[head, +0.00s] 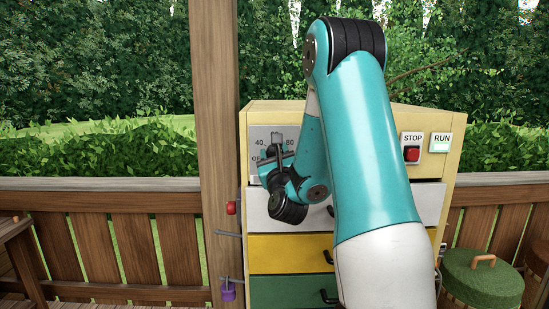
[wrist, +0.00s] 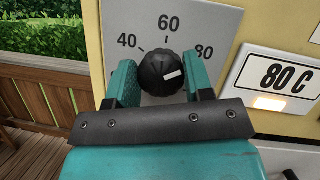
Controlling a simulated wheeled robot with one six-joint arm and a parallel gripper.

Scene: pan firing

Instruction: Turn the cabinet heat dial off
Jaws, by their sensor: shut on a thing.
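The black heat dial (wrist: 162,70) sits on a grey plate (wrist: 222,22) marked 40, 60 and 80. Its white pointer mark faces right and slightly up, towards the 80 side. My gripper (wrist: 159,68) is shut on the dial, one teal finger on each side of it. In the head view, my gripper (head: 276,150) is in front of the plate (head: 257,134) on the cabinet's upper left and covers the dial. Part of an OFF mark shows at the plate's lower left.
An 80 C label (wrist: 288,78) with a lit lamp is right of the dial. The yellow cabinet (head: 400,112) has a red STOP button (head: 412,154), a RUN button (head: 440,146) and drawers with handles below. A wooden post (head: 214,120) stands close on the left.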

